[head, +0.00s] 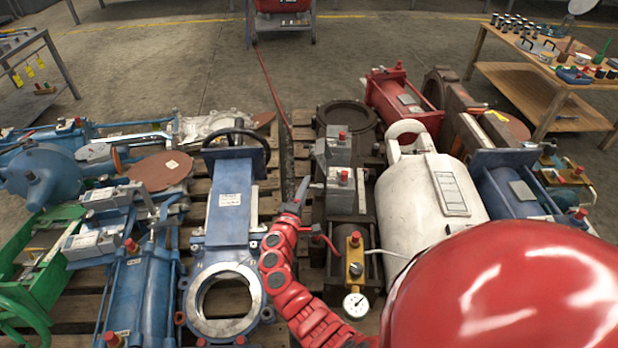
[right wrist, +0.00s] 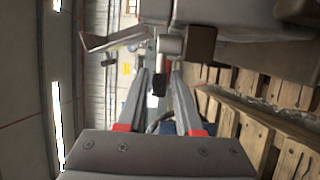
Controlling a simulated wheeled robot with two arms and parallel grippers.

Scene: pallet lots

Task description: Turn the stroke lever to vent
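In the right wrist view, a grey angled lever (right wrist: 115,40) reaches left from a round metal hub (right wrist: 169,46) beside a brown block. I take it for the stroke lever; its marks cannot be read. My right gripper (right wrist: 160,78) points at the hub, with its two fingers apart. A small dark piece shows in the gap between the fingertips; I cannot tell whether they touch it. In the head view, my right gripper (head: 300,188) is left of the grey valve boxes (head: 341,196), and the lever is not clear there. My left gripper is not in view.
A blue gate valve (head: 232,205) with a black handwheel lies left of my right arm. A wooden table (head: 535,85) stands at back right. The floor behind the pallets has free room.

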